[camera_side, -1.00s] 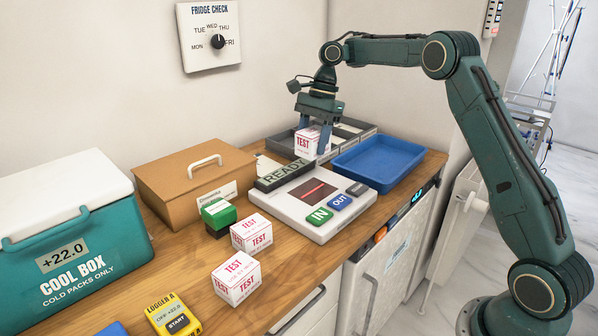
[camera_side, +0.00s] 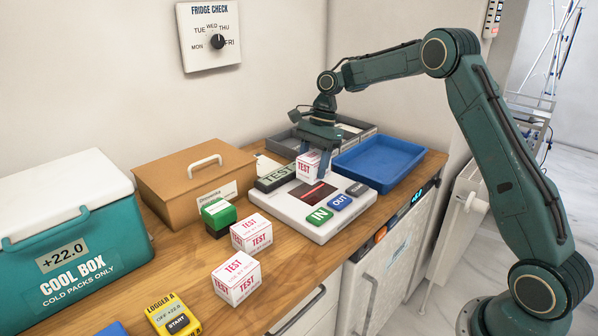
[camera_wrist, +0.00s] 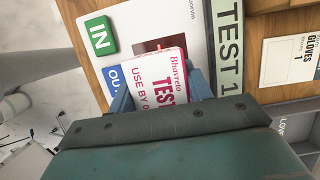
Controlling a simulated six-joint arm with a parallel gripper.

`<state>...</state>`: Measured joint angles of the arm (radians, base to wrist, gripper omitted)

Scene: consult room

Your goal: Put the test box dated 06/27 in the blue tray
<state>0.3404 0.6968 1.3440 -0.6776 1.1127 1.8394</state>
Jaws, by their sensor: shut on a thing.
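My gripper (camera_side: 315,162) is shut on a white test box with red print (camera_side: 307,167), held at the scanner pad (camera_side: 310,208) over its dark red-lit window. Whether the box touches the pad I cannot tell. In the wrist view the held box (camera_wrist: 158,72) reads "TEST" and "USE BY 0"; the rest of the date is hidden. The blue tray (camera_side: 347,168) is empty, right of the scanner. Two more test boxes, one behind (camera_side: 251,233) and one in front (camera_side: 237,277), stand on the wood counter; their dates are too small to read.
The scanner's display (camera_side: 276,179) reads "TEST", and "TEST 1" in the wrist view. A grey divided tray (camera_side: 282,145) stands behind. A brown case (camera_side: 185,180), green-and-black stamp-like block (camera_side: 218,216), teal cool box (camera_side: 85,260) and yellow logger (camera_side: 173,316) are to the left.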

